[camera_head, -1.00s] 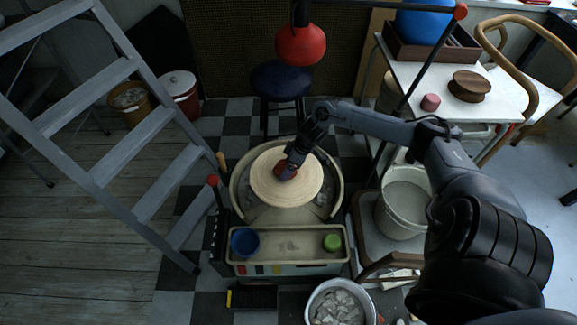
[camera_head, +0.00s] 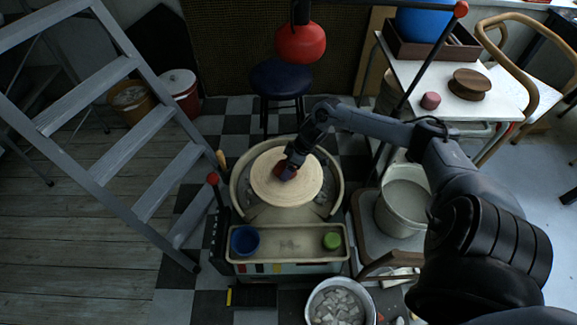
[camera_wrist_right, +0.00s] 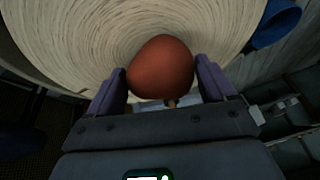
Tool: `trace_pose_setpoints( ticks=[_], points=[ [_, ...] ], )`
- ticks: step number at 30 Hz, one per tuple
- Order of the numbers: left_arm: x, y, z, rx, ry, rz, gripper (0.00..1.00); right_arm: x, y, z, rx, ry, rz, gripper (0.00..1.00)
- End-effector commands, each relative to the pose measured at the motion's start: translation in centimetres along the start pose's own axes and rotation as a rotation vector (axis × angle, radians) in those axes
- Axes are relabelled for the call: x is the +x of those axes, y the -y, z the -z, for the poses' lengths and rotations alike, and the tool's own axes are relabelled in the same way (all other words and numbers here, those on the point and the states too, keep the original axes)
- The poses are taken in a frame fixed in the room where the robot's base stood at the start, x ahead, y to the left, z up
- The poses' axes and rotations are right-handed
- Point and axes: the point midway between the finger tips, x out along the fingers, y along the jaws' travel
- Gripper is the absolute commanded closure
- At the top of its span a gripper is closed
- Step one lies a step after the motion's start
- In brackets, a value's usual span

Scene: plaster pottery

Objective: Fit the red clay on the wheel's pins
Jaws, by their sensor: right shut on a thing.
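The red clay (camera_wrist_right: 160,66) is a rounded reddish-brown lump between the two fingers of my right gripper (camera_wrist_right: 165,84) in the wrist view. In the head view my right gripper (camera_head: 286,173) is over the middle of the wheel's pale round disc (camera_head: 305,190), and little of the clay (camera_head: 278,171) shows beside the fingers. The gripper is shut on the clay. A small tan peg-like piece (camera_wrist_right: 172,103) shows just below the clay's edge. The clay hides the disc under it, so I cannot tell whether it touches the pins. My left gripper is out of view.
A basin (camera_head: 237,196) surrounds the disc. A tray (camera_head: 290,258) in front holds a blue cup (camera_head: 244,240) and a green piece (camera_head: 332,240). A grey ladder (camera_head: 130,150) stands left, a pale bucket (camera_head: 404,205) right, a dark blue stool (camera_head: 278,80) behind.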

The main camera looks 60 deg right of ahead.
Motion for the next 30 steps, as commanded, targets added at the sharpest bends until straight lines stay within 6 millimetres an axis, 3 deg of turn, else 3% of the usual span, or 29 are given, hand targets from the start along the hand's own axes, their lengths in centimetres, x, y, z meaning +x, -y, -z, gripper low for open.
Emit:
trace_pose_setpoints(
  ticks=[23,24,27,30],
  points=[
    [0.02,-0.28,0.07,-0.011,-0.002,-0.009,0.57,0.5,-0.14,-0.01,-0.001,-0.005,-0.001,0.93],
    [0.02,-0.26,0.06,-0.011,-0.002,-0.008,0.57,0.5,-0.14,-0.01,-0.001,-0.005,-0.001,0.12],
    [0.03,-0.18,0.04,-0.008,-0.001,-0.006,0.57,0.53,-0.13,-0.07,-0.001,-0.004,-0.001,0.0],
    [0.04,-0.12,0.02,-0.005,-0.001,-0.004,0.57,0.57,-0.11,-0.13,-0.001,-0.003,0.0,0.0]
  ],
)
